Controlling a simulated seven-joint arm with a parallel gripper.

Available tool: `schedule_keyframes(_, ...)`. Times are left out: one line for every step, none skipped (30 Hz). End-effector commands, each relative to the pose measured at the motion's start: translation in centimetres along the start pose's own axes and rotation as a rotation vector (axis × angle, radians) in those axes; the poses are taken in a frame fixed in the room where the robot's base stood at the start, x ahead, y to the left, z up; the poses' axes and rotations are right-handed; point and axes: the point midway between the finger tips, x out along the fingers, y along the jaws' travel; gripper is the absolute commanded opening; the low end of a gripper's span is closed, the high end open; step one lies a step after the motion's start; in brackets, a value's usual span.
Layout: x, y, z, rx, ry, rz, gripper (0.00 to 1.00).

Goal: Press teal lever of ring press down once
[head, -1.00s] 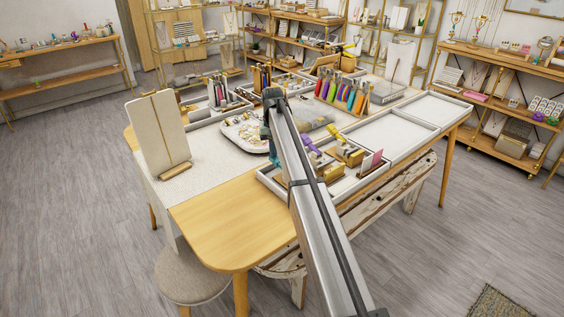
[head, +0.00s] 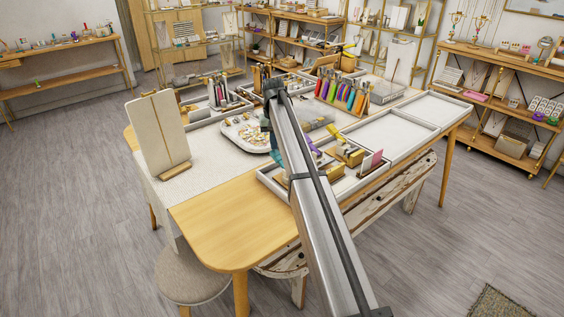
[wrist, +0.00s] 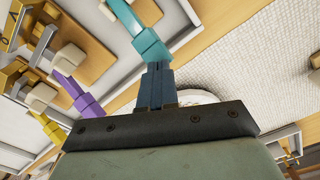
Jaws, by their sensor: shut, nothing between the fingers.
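The teal lever (wrist: 130,22) runs from the top of the wrist view down to a wider block at its near end. My gripper (wrist: 156,70) is shut and empty. Its dark blue fingertips line up with the lever's near end and overlap it in the picture; I cannot tell whether they touch. In the head view a bit of teal (head: 277,156) shows beside my arm, which hides most of the press. The ring press's base is only partly seen in the wrist view, as a wooden board (wrist: 90,45) with metal parts.
A purple lever (wrist: 76,93) and a yellow lever (wrist: 46,126) stand left of the teal one in the wrist view. In the head view, a white tray of charms (head: 235,138) lies left of my arm. The bare wooden table end (head: 215,230) is clear.

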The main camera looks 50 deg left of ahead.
Motion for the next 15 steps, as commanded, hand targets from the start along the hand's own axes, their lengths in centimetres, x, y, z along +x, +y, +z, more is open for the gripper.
schedule_keyframes(-0.2, 0.0, 0.0, 0.0, 0.0, 0.0, 0.0)
schedule_keyframes(-0.3, 0.0, 0.0, 0.0, 0.0, 0.0, 0.0)
schedule_keyframes(-0.5, 0.0, 0.0, 0.0, 0.0, 0.0, 0.0)
schedule_keyframes(-0.6, 0.0, 0.0, 0.0, 0.0, 0.0, 0.0)
schedule_keyframes(-0.7, 0.1, 0.1, 0.0, 0.0, 0.0, 0.0)
schedule_keyframes(-0.9, 0.1, 0.1, 0.0, 0.0, 0.0, 0.0)
schedule_keyframes(-1.0, 0.1, 0.1, 0.0, 0.0, 0.0, 0.0)
schedule_keyframes(-1.1, 0.1, 0.1, 0.0, 0.0, 0.0, 0.0)
schedule_keyframes(-1.3, 0.1, 0.1, 0.0, 0.001, 0.0, 0.0)
schedule_keyframes(-1.4, 0.1, 0.1, 0.0, 0.001, 0.0, 0.0)
schedule_keyframes(-1.5, 0.1, 0.1, 0.0, 0.001, 0.0, 0.0)
schedule_keyframes(-1.7, 0.1, 0.1, 0.0, 0.001, 0.0, 0.0)
schedule_keyframes(-1.8, 0.1, 0.1, 0.0, 0.001, 0.0, 0.0)
schedule_keyframes(-1.9, 0.1, 0.1, 0.0, 0.001, 0.0, 0.0)
schedule_keyframes(-2.0, 0.1, 0.2, 0.0, 0.001, 0.0, 0.0)
